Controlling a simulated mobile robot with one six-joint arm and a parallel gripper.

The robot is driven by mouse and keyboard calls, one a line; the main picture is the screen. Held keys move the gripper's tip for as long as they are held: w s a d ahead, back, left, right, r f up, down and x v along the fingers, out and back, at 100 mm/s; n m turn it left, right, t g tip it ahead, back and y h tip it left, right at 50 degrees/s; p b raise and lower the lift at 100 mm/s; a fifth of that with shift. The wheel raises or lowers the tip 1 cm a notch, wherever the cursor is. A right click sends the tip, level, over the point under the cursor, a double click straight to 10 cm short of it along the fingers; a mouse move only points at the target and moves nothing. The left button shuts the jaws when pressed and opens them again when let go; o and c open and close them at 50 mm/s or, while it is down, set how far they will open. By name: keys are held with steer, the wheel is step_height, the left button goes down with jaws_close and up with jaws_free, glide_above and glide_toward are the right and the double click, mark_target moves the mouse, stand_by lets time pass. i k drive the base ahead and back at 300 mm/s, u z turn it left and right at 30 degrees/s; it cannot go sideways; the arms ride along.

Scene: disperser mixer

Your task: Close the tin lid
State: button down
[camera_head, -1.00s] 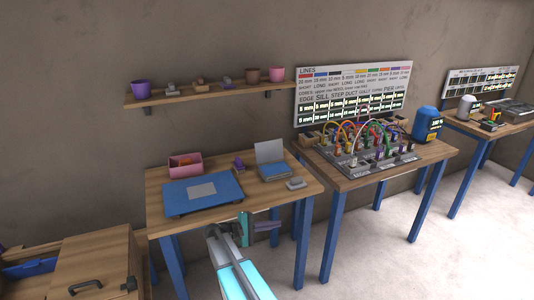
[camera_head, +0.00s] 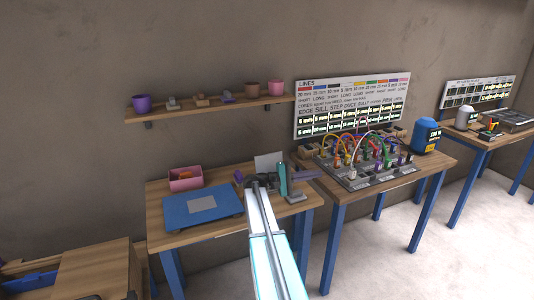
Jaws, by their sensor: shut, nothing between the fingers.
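The tin stands on the right part of the wooden table, mostly hidden behind my arm and gripper. Its pale grey lid (camera_head: 266,161) shows above my wrist, raised and tilted back. My gripper (camera_head: 312,175) is shut and empty, with its dark purple fingers pointing right. It is in front of and to the right of the raised lid in the picture. I cannot tell whether it touches the tin.
A blue plate (camera_head: 180,214) with a grey square and a pink bin (camera_head: 186,178) are on the table's left. A small grey block (camera_head: 296,198) lies near its right edge. A cabled panel (camera_head: 372,178) stands on the table to the right.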

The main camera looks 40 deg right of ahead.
mark_target(265, 162)
steer(key=z, duration=0.05)
steer(key=i, duration=1.45)
steer(key=u, duration=0.05)
